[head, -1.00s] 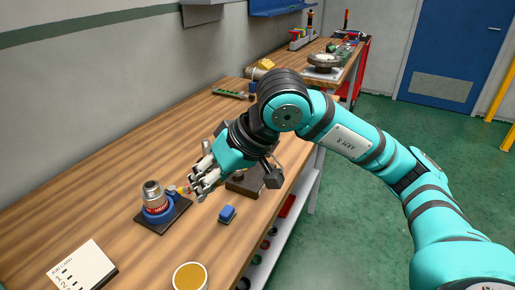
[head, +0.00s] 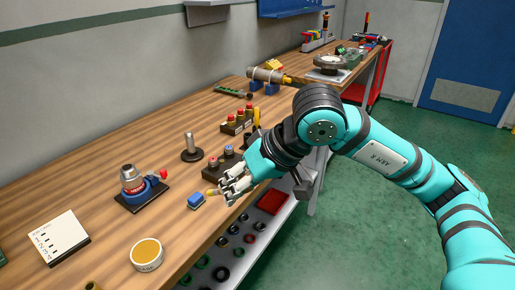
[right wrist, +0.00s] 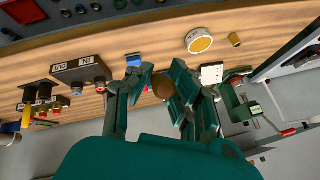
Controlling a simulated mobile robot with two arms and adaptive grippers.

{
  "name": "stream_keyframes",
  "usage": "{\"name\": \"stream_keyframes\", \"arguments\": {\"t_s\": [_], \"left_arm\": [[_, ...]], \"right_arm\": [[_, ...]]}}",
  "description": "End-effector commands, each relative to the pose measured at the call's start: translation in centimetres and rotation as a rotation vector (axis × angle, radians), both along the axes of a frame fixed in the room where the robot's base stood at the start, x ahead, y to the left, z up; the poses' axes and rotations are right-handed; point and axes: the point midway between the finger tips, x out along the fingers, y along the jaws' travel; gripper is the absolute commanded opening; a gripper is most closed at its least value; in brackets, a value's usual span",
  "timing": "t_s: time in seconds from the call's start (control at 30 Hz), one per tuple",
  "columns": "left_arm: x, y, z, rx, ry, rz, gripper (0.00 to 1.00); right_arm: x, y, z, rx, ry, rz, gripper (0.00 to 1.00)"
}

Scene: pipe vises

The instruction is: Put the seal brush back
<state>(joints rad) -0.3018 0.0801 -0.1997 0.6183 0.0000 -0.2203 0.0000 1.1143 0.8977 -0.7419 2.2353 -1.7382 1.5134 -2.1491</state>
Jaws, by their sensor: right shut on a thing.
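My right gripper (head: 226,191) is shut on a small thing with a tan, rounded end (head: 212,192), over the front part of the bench. In the right wrist view this brown round end (right wrist: 163,87) shows between the fingers. I take it for the seal brush, but its bristles are hidden or too small to make out. A small blue block (head: 196,201) lies just left of the fingertips. An open round tin with amber contents (head: 146,253) stands nearer the front edge. My left gripper is not in view.
A blue vise (head: 133,188) holding a metal fitting stands on a black plate at left. Behind my gripper are a post on a round base (head: 191,150) and a dark block with knobs (head: 222,161). A job card (head: 57,237) lies front left. Bare wood lies between.

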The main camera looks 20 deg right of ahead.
Motion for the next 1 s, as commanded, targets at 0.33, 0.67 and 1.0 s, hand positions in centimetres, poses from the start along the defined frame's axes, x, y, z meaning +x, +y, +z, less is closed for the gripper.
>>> {"name": "stream_keyframes", "arguments": {"t_s": [0.33,0.67,1.0], "left_arm": [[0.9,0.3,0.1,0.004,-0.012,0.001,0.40],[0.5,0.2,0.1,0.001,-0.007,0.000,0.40],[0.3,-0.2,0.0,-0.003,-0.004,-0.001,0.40]], "right_arm": [[-0.9,-1.4,-6.2,-0.002,0.007,-0.021,0.00],[-2.0,-3.2,-14.7,-0.002,0.008,-0.050,0.00],[-3.1,-5.1,-23.9,0.000,0.006,-0.082,0.00]]}}
